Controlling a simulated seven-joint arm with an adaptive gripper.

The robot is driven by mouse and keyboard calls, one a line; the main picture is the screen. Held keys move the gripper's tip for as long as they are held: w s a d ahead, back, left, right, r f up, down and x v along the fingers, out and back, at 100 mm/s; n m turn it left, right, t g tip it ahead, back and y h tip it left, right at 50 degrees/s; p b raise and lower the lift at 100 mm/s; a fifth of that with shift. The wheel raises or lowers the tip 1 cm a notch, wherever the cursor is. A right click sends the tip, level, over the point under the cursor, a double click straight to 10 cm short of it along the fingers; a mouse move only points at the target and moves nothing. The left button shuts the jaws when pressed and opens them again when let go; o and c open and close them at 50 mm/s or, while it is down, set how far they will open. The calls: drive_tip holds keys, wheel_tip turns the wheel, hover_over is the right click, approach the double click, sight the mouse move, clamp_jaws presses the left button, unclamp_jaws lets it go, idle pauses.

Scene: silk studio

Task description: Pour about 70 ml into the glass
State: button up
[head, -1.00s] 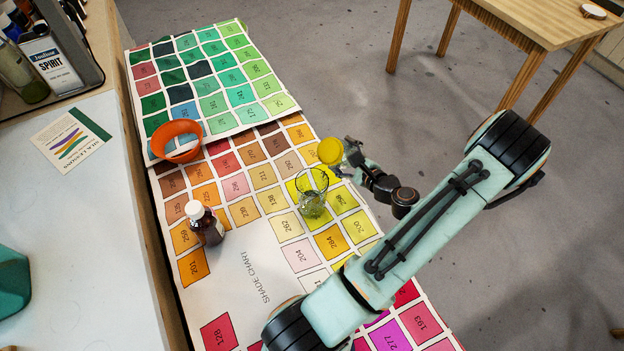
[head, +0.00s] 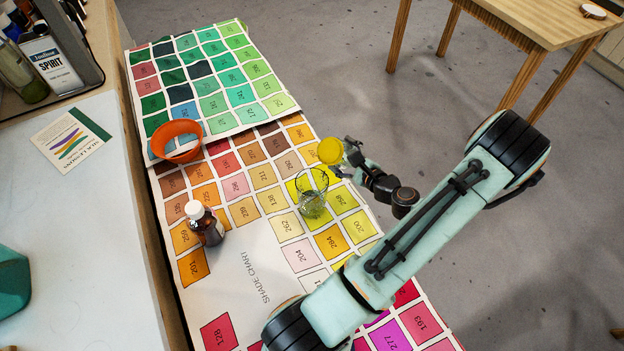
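A clear glass (head: 312,194) stands upright on the colour chart, right of the chart's middle. Its lower part looks greenish, but I cannot tell liquid from the chart showing through. A yellow round-ended object (head: 330,151) is held just above and beyond the glass, by its upper right rim. My gripper (head: 346,154) seems shut on this yellow object, coming from the right. The fingers are small and partly hidden, and I see no stream of liquid.
A brown bottle with a white cap (head: 206,225) stands left of the glass. An orange bowl (head: 177,130) sits farther back on the chart (head: 240,285). A card (head: 70,140) and a tray with a spirit can (head: 52,66) are on the left counter. A wooden table (head: 540,20) is far right.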

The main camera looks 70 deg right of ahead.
drive_tip(key=shift+f+m+y, duration=0.25)
drive_tip(key=shift+m+y, duration=0.05)
drive_tip(key=shift+s+d+f+m+y, duration=0.15)
drive_tip(key=shift+d+f+m+y, duration=0.25)
drive_tip(key=shift+f+m, duration=0.1)
drive_tip(key=shift+s+d+f+m+t+y, duration=0.1)
drive_tip(key=shift+d+f+m+t+y, duration=0.2)
drive_tip(key=shift+f, duration=0.35)
drive_tip(key=shift+s+a+f+m+y, duration=0.1)
drive_tip(key=shift+f+m, duration=0.3)
drive_tip(key=shift+f, duration=0.2)
drive_tip(key=shift+s+d+f+m+t+y, duration=0.1)
drive_tip(key=shift+d+f+m+t+y, duration=0.25)
drive_tip(key=shift+m, duration=0.25)
drive_tip(key=shift+s+d+f+m+t+y, duration=0.1)
drive_tip(key=shift+f+m+t+y, duration=0.1)
drive_tip(key=shift+m+y, duration=0.35)
